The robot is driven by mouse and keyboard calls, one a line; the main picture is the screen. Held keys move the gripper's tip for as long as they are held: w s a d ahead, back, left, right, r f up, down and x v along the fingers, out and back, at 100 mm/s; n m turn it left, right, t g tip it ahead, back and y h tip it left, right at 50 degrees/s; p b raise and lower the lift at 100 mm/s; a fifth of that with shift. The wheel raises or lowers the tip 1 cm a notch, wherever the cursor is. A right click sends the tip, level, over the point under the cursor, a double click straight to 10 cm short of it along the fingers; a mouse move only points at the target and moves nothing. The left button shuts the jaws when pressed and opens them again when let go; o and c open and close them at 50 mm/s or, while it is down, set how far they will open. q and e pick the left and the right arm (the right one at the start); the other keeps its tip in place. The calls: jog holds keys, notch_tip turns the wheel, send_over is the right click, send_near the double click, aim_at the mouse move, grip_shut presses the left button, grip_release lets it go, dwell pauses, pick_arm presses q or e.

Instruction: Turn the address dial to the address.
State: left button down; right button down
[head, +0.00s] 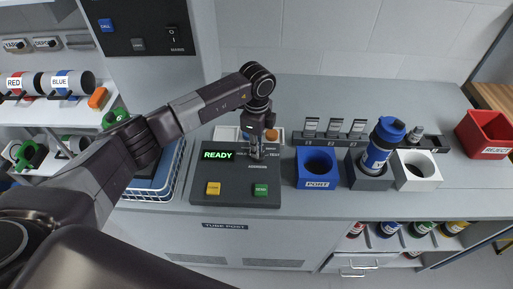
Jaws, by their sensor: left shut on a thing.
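The tube post's dark control console (222,174) stands on the counter, with a green READY display (217,155) at its upper left. My left gripper (257,156) points down onto the console, right of the display. It is shut on the address dial, which the fingers almost wholly hide. The dial's setting cannot be read. Small lettering around the fingers is too small to read for certain. My right gripper is not in view.
The console also has a yellow button (213,188) and a green button (260,190). To its right stand a blue PORT block (317,183), a blue-capped canister (379,146) in a grey holder, a white block (417,184) and a red REJECT bin (489,152). A white wire basket (178,172) is at left.

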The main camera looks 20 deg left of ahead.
pick_arm(q)
jog(key=shift+w, duration=0.1)
jog(key=c, duration=2)
grip_release()
jog(key=shift+r, duration=0.2)
notch_tip(320, 180, up, 12)
jog(key=shift+f, duration=0.15)
